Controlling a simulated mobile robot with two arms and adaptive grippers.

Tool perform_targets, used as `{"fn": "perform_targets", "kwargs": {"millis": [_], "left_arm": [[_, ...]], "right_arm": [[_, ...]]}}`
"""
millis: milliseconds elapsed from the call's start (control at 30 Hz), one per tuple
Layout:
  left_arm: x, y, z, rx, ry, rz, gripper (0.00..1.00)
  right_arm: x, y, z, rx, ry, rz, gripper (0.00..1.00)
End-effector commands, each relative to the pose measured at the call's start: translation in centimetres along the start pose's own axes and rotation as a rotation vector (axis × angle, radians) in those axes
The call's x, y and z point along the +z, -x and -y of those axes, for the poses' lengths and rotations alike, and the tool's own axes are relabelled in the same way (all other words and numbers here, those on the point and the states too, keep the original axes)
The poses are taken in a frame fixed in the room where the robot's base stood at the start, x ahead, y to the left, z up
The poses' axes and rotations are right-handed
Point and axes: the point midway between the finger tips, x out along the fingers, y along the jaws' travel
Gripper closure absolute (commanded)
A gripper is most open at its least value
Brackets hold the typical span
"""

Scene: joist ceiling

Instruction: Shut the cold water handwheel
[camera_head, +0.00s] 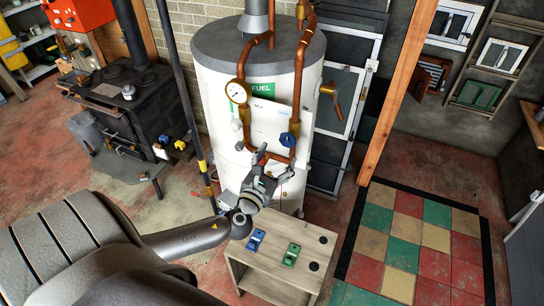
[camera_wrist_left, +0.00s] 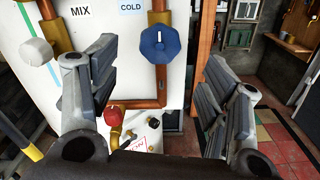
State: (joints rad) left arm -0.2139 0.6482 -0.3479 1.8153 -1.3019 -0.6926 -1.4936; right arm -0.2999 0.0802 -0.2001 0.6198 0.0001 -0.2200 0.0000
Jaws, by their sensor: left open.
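The cold water handwheel (camera_wrist_left: 161,44) is a blue faceted knob with a short white mark, on a copper pipe below a "COLD" label. It shows ahead of my left gripper in the left wrist view, between the two fingers and towards the top. In the head view the blue handwheel (camera_head: 287,139) sits on the front of the white tank (camera_head: 215,100). My left gripper (camera_head: 271,160) is just below it in that view. In the left wrist view my left gripper (camera_wrist_left: 162,75) is open, its fingers apart and empty. My right gripper is not in view.
A pale handwheel (camera_wrist_left: 37,52) under "MIX" is to the left, and a red knob (camera_wrist_left: 112,115) is lower down. A pressure gauge (camera_head: 237,92) is on the copper piping. A small wooden table (camera_head: 262,272) stands below my arm. A wooden post (camera_head: 397,90) rises to the right.

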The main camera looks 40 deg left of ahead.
Motion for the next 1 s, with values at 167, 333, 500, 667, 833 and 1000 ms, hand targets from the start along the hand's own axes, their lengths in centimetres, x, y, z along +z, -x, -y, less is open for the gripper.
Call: {"fn": "perform_targets", "kwargs": {"millis": [167,333,500,667,833,1000], "left_arm": [[0.0,2.1,0.0,-0.001,-0.001,0.000,0.30],[0.0,2.8,0.0,0.000,-0.001,0.001,0.30],[0.1,2.8,0.0,0.000,-0.001,0.002,0.30],[0.0,2.7,0.0,0.000,-0.001,0.001,0.30],[0.0,2.7,0.0,0.000,0.000,0.000,0.30],[-4.0,2.8,0.1,0.011,0.081,-0.075,0.30]], "right_arm": [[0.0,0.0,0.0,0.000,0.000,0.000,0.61],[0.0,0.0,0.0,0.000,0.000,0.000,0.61],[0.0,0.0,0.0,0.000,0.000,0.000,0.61],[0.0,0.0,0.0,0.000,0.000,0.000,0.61],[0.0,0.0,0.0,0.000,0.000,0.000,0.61],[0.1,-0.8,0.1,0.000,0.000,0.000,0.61]]}}
